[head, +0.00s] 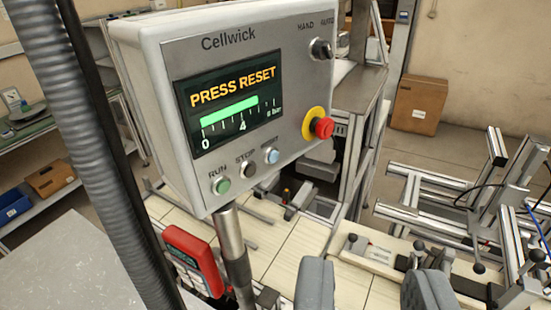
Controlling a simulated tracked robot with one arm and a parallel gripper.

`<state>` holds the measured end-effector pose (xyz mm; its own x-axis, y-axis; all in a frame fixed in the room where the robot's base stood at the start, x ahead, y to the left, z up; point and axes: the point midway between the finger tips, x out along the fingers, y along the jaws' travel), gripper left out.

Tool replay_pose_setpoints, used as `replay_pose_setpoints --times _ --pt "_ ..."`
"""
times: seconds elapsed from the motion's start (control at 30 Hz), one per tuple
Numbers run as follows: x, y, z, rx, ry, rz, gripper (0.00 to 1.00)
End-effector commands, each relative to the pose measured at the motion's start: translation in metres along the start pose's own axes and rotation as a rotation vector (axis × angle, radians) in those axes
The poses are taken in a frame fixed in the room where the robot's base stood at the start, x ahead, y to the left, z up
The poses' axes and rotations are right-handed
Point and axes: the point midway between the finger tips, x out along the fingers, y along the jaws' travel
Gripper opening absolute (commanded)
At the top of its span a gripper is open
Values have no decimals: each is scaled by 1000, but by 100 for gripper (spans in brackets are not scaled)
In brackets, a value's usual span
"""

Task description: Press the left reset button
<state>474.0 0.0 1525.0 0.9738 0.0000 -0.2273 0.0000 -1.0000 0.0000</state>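A white control box (165,110) marked Cellwick stands on a metal post (233,250) in the head view, left of centre. Its screen (230,105) reads PRESS RESET above a green bar. Below the screen are a green button (222,186) labelled RUN, a dark button (248,169) labelled STOP and a pale blue button (271,155) whose small label looks like RESET. I see no second reset button. My gripper (373,270) is at the bottom, right of centre, its two grey fingers apart with nothing between them. It is below and right of the buttons, apart from the box.
A red emergency stop (323,128) on a yellow ring and a black selector knob (320,48) are on the box's right side. A red handheld device (192,258) is by the post. A grey ribbed hose (85,130) runs down the left. Metal frames (455,190) stand right.

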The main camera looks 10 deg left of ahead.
Motion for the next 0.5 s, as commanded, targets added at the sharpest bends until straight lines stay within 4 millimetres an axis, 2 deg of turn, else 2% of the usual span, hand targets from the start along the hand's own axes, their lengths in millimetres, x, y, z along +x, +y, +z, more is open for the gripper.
replay_pose_setpoints --times 0.03,0.07,0.5 --pt "0 0 0 0 0 0 6" --pt "0 0 0 0 0 0 0" --pt "0 0 0 0 0 0 0"
